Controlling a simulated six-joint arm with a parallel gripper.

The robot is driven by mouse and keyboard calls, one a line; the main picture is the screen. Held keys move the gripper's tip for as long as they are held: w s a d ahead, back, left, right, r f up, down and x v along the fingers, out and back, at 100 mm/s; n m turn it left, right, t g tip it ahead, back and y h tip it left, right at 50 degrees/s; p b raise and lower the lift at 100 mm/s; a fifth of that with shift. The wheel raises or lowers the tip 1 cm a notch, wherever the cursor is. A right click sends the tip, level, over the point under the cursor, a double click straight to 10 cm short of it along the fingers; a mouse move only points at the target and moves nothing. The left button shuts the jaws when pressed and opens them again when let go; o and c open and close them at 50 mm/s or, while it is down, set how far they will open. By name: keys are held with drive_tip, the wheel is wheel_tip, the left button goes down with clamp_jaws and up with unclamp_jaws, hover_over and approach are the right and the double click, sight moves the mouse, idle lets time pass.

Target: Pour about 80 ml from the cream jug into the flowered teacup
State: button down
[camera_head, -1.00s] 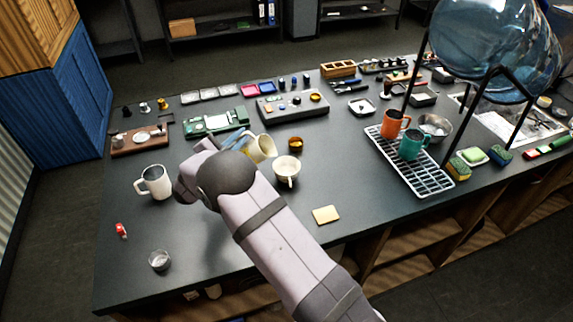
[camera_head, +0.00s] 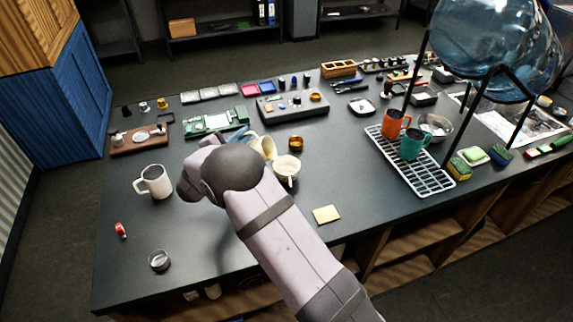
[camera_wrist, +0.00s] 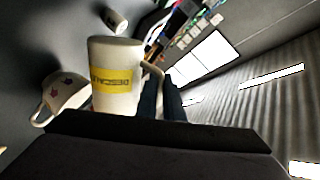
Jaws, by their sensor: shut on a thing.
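The cream jug (camera_head: 266,147) is pale cream and partly hidden behind my arm in the head view. In the wrist view the jug (camera_wrist: 116,105) fills the middle and carries a yellow label with upside-down lettering. My gripper (camera_wrist: 160,95) is shut on the jug, its dark fingers at the handle side; the head view hides most of it. The flowered teacup (camera_head: 286,169) stands on the table just right of the jug. In the wrist view the teacup (camera_wrist: 64,93) shows small dark flowers, left of the jug. No liquid stream or fill level can be made out.
A brass-coloured tin (camera_head: 295,143) stands close behind the teacup. A white mug (camera_head: 154,181) and a small glass (camera_head: 159,260) are at the left. A drying rack (camera_head: 409,160) holds orange and teal mugs at the right.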

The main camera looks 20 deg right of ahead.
drive_tip(key=shift+s+d+r+m, duration=0.15)
drive_tip(key=shift+d+r+m, duration=0.05)
drive_tip(key=shift+r+m, duration=0.2)
drive_tip(key=shift+s+d+r+m, duration=0.15)
drive_tip(key=shift+d+r+m, duration=0.15)
drive_tip(key=shift+r, duration=0.1)
idle(1.0)
drive_tip(key=shift+s+d+r+m+y+b, duration=0.3)
drive_tip(key=shift+d+r+m, duration=0.15)
drive_tip(key=shift+m, duration=0.15)
idle(0.9)
drive_tip(key=shift+w+a+f+p, duration=0.1)
drive_tip(key=shift+a+f+p, duration=0.05)
drive_tip(key=shift+a+p, duration=0.15)
drive_tip(key=a+f+n, duration=0.1)
drive_tip(key=w+f+n, duration=0.1)
drive_tip(key=f+n, duration=0.1)
drive_tip(key=shift+w+a+h, duration=0.2)
drive_tip(key=shift+a+h, duration=0.2)
drive_tip(key=shift+s+r, duration=0.1)
drive_tip(key=shift+r, duration=0.1)
